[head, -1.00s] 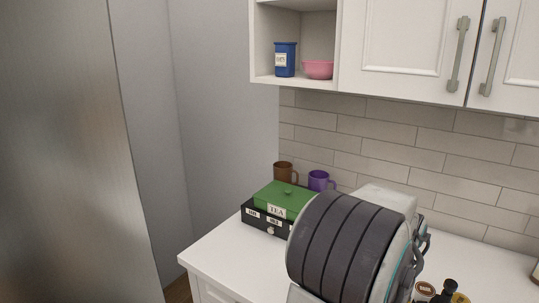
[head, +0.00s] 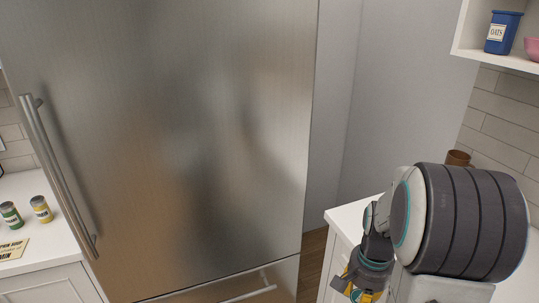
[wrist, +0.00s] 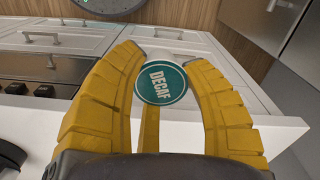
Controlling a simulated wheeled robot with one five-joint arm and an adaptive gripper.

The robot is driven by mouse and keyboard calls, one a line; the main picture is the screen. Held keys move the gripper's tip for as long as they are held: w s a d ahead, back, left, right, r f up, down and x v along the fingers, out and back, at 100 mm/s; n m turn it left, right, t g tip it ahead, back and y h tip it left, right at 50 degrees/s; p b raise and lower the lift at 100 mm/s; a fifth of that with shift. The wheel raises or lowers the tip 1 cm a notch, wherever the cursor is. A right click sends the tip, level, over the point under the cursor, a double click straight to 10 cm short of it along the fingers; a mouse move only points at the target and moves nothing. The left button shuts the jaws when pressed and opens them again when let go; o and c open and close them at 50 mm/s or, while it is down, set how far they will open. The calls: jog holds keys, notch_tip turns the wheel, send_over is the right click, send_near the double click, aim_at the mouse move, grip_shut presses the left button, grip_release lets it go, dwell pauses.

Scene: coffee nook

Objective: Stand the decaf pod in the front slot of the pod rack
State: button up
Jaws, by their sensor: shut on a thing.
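The decaf pod (wrist: 161,85), with a round teal lid lettered DECAF, is between the yellow fingers of my gripper (wrist: 166,80) in the wrist view. The fingers are shut on it from both sides. In the head view my gripper (head: 362,287) is at the lower right, beside the counter's left end, with a bit of the teal lid at the bottom edge. The pod rack is not in view in either current frame.
A large steel fridge (head: 180,130) fills the left and middle of the head view. A white counter (head: 345,217) is behind my arm. Two cans, one green (head: 11,215) and one yellow (head: 41,209), stand on another counter at left. A blue oats canister (head: 502,33) is on a shelf.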

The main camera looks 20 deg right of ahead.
jog(key=w+a+f+n, duration=0.2)
jog(key=w+a+n, duration=0.4)
jog(key=w, duration=0.5)
jog(key=w+a+f+n, duration=0.3)
jog(key=w+a+n, duration=0.3)
jog(key=w+a, duration=0.3)
jog(key=w, duration=0.3)
jog(key=shift+a+f+n, duration=0.15)
jog(key=shift+f+n, duration=0.05)
jog(key=shift+n, duration=0.2)
